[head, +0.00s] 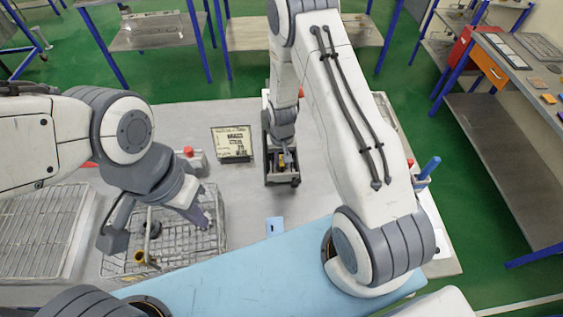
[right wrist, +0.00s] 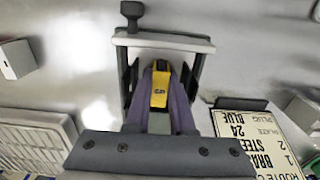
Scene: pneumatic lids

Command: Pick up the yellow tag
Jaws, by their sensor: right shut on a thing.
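The yellow tag (right wrist: 160,88) shows in the right wrist view between the two purple fingers of my right gripper (right wrist: 161,92), which are shut on it. In the head view my right gripper (head: 284,160) points down into a dark open-topped holder (head: 283,179) at the middle of the table. A bit of yellow shows at its fingertips there. Whether the tag touches the holder cannot be told. My left gripper (head: 204,212) is over the wire basket (head: 180,268), apart from the tag; its finger gap is not clear.
A printed plate (head: 233,144) lies left of the holder. A brass-coloured part (head: 140,258) stands in the basket. A wire rack (head: 42,230) is at the far left.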

